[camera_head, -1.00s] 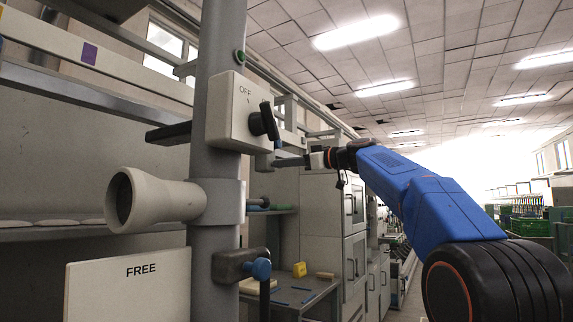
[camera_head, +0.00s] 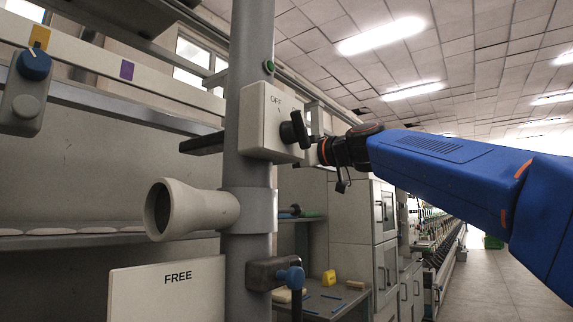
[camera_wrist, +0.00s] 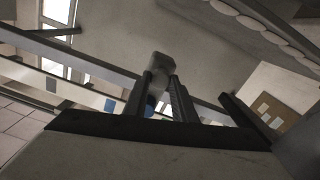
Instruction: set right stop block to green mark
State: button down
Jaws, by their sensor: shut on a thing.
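A grey stop block (camera_wrist: 162,62) with a blue knob (camera_wrist: 151,104) shows between the two dark fingers of my gripper (camera_wrist: 162,82) in the wrist view. The fingers are shut on it, though their exact contact is hard to see. A purple mark (camera_head: 127,69) is further right on the rail. I cannot make out a green mark on it.
A grey column (camera_head: 250,170) carries a switch box (camera_head: 266,120) marked OFF with a black knob, close to my arm. A pale cone (camera_head: 190,207) and a FREE panel (camera_head: 165,295) stand below.

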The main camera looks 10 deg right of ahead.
jog(key=shift+s+a, duration=0.75)
jog(key=c, duration=1.5)
grip_release()
jog(key=shift+o, duration=0.2)
jog(key=v, duration=1.7)
jog(key=shift+s+d+r, duration=0.1)
jog(key=shift+s+d, duration=0.05)
